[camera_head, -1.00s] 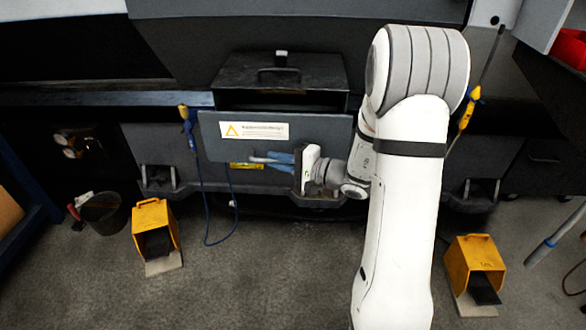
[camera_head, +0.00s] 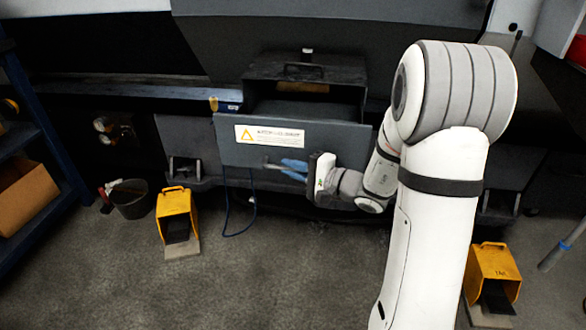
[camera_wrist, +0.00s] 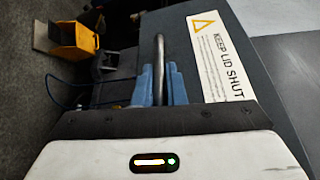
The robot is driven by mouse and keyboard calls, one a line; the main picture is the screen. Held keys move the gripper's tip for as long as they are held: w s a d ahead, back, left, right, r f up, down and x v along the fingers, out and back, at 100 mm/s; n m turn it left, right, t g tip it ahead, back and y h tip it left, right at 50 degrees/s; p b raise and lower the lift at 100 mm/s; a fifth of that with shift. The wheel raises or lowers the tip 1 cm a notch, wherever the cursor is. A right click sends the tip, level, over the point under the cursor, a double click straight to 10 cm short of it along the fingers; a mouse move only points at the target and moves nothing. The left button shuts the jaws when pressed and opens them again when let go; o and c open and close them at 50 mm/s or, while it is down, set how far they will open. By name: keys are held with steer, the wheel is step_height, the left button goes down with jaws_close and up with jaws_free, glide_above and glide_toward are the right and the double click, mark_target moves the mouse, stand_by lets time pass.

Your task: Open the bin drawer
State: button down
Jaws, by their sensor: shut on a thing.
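The bin drawer's grey front (camera_head: 340,142) carries a white label with a yellow warning triangle, reading "KEEP LID SHUT" in the wrist view. It stands out from the dark machine, below the black box with a handle on top (camera_head: 345,75). A dark gap shows between the box and the front's top edge. My gripper (camera_head: 288,168) reaches the front from the right, with its blue fingers shut on the drawer's bar handle. In the wrist view the dark round handle (camera_wrist: 160,60) runs between the fingers (camera_wrist: 160,88). The drawer's inside is not clearly visible.
Yellow foot pedals stand on the floor at left (camera_head: 177,215) and right (camera_head: 492,275). A dark bucket (camera_head: 130,200) and a blue shelf with a cardboard box (camera_head: 25,195) are farther left. A blue cable hangs beside the drawer. Floor in front is clear.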

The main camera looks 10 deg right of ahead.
steer(key=c, duration=1.5)
jaws_free()
steer(key=shift+d, duration=0.1)
steer(key=shift+p+v, duration=0.75)
steer(key=shift+v, duration=3.1)
steer(key=shift+f, duration=0.1)
steer(key=s+a+r+n+g+h+p, duration=0.2)
steer(key=s+a+r+n+g+p, duration=0.55)
steer(key=s+r+p, duration=0.65)
steer(key=s+d+r+h+p, duration=0.2)
steer(key=r+h+p, duration=0.1)
steer(key=r+p, duration=0.2)
steer(key=s+d+r+n+h+p, duration=0.1)
steer(key=s+d+r+h+p, duration=0.1)
steer(key=r+h+p, duration=0.2)
steer(key=s+d+r+n+h+p, duration=0.1)
steer(key=s+d+r+h+p, duration=0.1)
steer(key=r+p, duration=0.4)
steer(key=shift+d+r+n+g+h, duration=0.15)
steer(key=shift+d+r+h, duration=0.15)
steer(key=shift+r+h, duration=0.35)
steer(key=shift+d+r+n+g+h, duration=0.1)
steer(key=shift+d+r+h, duration=0.3)
steer(key=shift+r, duration=0.45)
